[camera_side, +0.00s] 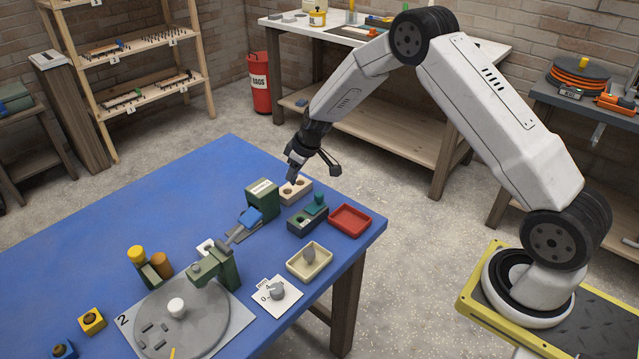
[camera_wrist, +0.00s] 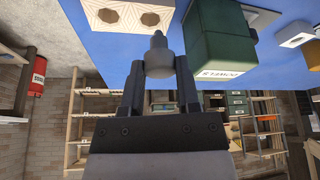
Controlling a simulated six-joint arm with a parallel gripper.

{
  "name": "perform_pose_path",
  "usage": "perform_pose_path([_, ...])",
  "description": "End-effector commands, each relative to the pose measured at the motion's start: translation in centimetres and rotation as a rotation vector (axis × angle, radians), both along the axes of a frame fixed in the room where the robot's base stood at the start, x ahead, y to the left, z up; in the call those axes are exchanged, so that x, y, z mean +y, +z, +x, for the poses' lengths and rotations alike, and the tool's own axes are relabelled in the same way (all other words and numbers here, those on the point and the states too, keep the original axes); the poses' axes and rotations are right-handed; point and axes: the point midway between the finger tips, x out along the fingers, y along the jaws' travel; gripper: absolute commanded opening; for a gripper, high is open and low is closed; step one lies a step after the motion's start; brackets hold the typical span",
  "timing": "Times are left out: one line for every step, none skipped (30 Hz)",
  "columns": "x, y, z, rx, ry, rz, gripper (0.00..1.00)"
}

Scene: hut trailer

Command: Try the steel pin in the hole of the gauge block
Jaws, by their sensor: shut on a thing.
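My gripper (camera_wrist: 160,75) is shut on the grey steel pin (camera_wrist: 158,54), whose narrow end points away from the jaws. In the side view my gripper (camera_side: 294,172) hangs over the far right of the blue table, just above a pale wooden block (camera_side: 303,189) with dark round holes. The wrist view shows this block (camera_wrist: 126,14) with two holes; the pin's tip appears just short of the right one. I cannot tell whether they touch. A dark green block (camera_side: 298,224) with a round opening and a teal piece (camera_side: 316,203) stands nearer. Which block is the gauge block is not certain.
A tall green box (camera_side: 262,201) stands close beside the wooden block, and in the wrist view (camera_wrist: 220,35). A red tray (camera_side: 350,221), a cream tray (camera_side: 309,262) and a green clamp fixture (camera_side: 222,268) with a round plate (camera_side: 200,330) stand nearer.

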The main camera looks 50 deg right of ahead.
Motion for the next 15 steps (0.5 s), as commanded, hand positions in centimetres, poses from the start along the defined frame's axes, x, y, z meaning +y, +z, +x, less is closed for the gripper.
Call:
perform_pose_path([0.0,0.7,-0.5,-0.001,-0.001,0.0,0.0])
perform_pose_path([0.1,1.2,-0.8,-0.002,0.0,0.0,0.0])
perform_pose_path([0.1,1.6,-1.2,-0.001,-0.001,0.0,0.0])
perform_pose_path([0.1,2.0,-1.5,-0.002,0.0,0.0,0.0])
perform_pose_path([0.2,2.4,-1.9,-0.001,-0.001,0.0,0.0])
perform_pose_path([0.2,2.9,-2.3,-0.002,0.0,0.0,0.0])
perform_pose_path([0.3,3.0,-2.7,0.0,0.0,0.0,0.0])
perform_pose_path([0.3,3.1,-3.2,0.0,0.0,0.0,0.0])
perform_pose_path([0.4,3.4,-3.7,0.001,-0.001,0.002,0.0])
perform_pose_path([0.5,3.6,-4.1,0.0,-0.001,0.0,0.0])
perform_pose_path([0.5,3.7,-4.6,0.0,0.0,0.0,0.0])
perform_pose_path([0.6,4.0,-5.1,-0.001,-0.001,0.0,0.0])
perform_pose_path([0.6,4.2,-5.5,-0.001,-0.001,0.001,0.0])
perform_pose_path([0.7,4.4,-6.0,0.0,0.0,0.0,0.0])
perform_pose_path([0.7,4.6,-6.5,0.0,-0.001,0.0,0.0])
